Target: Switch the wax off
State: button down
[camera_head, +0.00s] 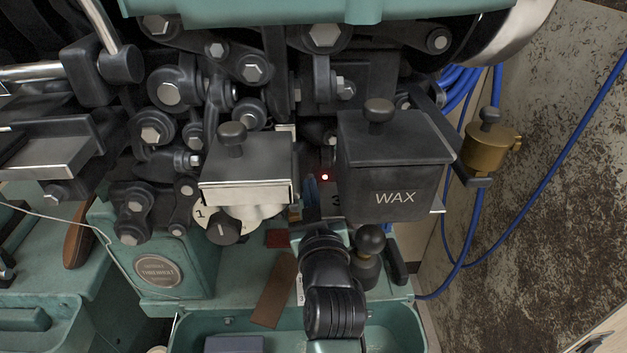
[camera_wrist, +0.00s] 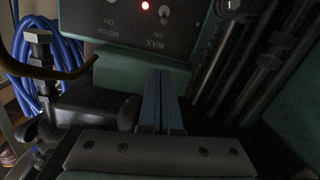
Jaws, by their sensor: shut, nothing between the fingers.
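The wax toggle switch (camera_wrist: 165,13) is a small metal lever on a dark panel at the top of the wrist view. The upside-down word WAX and an ON mark are printed near it. A red lamp (camera_wrist: 145,6) glows beside it; it also shows in the head view (camera_head: 325,177). I cannot tell for sure which way the lever is thrown. My gripper (camera_wrist: 161,74) is shut and empty, its blue-grey fingers apart from the switch in the picture. In the head view, the fingers (camera_head: 311,188) show between the two boxes. The switch is not clear there.
A black ball knob (camera_head: 370,240) is close beside my wrist. Blue hoses (camera_wrist: 52,60) hang at the side.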

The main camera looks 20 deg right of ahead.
jog(key=shift+a+f, duration=0.1)
jog(key=w+d+f+b, duration=0.2)
jog(key=w+f, duration=0.2)
jog(key=w, duration=0.4)
dwell(0.6)
jog(key=shift+a+f, duration=0.1)
jog(key=shift+f, duration=0.1)
